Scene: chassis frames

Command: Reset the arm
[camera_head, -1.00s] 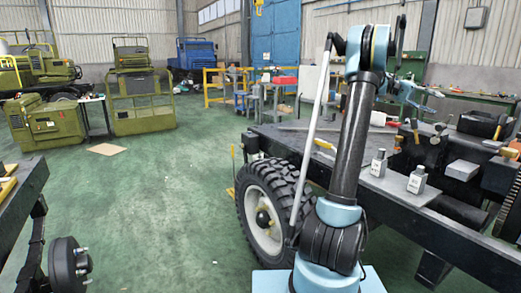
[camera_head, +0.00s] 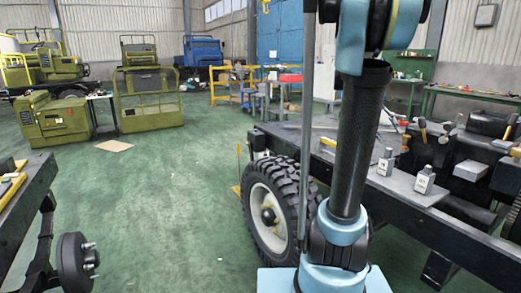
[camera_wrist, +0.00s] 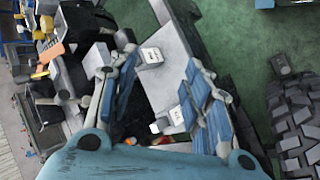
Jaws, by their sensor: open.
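My arm (camera_head: 352,150) stands upright in the head view, its upper part running out of the top edge. My gripper (camera_wrist: 150,62) shows in the wrist view with its two blue-grey fingers spread apart and nothing between them in its grasp. It is out of sight in the head view. Beyond the fingers, the wrist view shows two small labelled boxes on a grey plate, one near box (camera_wrist: 180,116) and one farther box (camera_wrist: 151,56). The same boxes appear in the head view to the right of my arm, box (camera_head: 424,181) and box (camera_head: 386,162).
A chassis frame (camera_head: 450,236) with a big tyre (camera_head: 270,212) stands close on the right, carrying hammers and other tools. Another chassis (camera_head: 28,215) with a wheel hub (camera_head: 75,262) is at left.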

